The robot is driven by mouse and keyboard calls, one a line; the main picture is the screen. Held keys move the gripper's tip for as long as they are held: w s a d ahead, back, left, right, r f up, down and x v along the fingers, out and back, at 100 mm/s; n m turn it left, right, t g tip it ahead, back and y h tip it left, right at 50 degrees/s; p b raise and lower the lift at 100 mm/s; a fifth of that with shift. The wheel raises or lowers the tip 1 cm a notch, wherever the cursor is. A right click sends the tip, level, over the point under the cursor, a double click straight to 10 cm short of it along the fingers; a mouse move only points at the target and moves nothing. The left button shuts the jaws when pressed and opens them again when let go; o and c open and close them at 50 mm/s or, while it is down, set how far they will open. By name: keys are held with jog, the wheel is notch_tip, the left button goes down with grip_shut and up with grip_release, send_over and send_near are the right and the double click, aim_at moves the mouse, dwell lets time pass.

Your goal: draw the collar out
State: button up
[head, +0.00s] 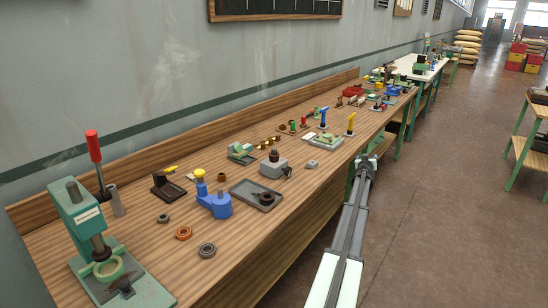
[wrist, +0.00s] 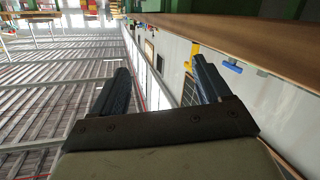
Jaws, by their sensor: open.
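Several ring-like parts lie on the wooden bench, and I cannot tell which is the collar. A dark piece (head: 274,154) sits in the top of a grey block (head: 270,167) mid-bench. A dark ring (head: 266,198) lies in a grey tray (head: 245,190). A copper ring (head: 183,232) and a dark grey ring (head: 207,250) lie loose nearer the front. My gripper (head: 367,164) is off the bench's right edge, apart from all of these. In the wrist view my gripper (wrist: 160,88) is open, with nothing between its fingers.
A green press (head: 82,215) with a red handle stands at the near left. A blue fixture (head: 214,203) with a yellow knob stands beside the tray. Small fixtures crowd the far bench (head: 340,110).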

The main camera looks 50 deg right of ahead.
jog(key=w+a+r+y, duration=0.1)
jog(key=w, duration=0.3)
jog(key=w+a+r+t+y, duration=0.1)
jog(key=w+a+r+y, duration=0.1)
jog(key=w, duration=0.3)
jog(key=w+a+r+m+t+y, duration=0.1)
jog(key=w+y, duration=0.1)
jog(key=w, duration=0.3)
jog(key=shift+a+r, duration=0.25)
jog(key=shift+r, duration=0.1)
jog(key=w+a+r+m+y, duration=0.2)
jog(key=w+a+r+y, duration=0.2)
jog(key=w+a, duration=0.45)
notch_tip(320, 180, up, 13)
jog(key=m+g+y, duration=0.6)
jog(key=m+y, duration=0.1)
jog(key=m, duration=0.1)
send_over(273, 149)
jog(key=f, duration=0.7)
jog(key=shift+s+a+f, duration=0.1)
jog(key=shift+s+f, duration=0.1)
jog(key=shift+w+f, duration=0.2)
jog(key=shift+f, duration=2.6)
jog(key=shift+c, duration=0.4)
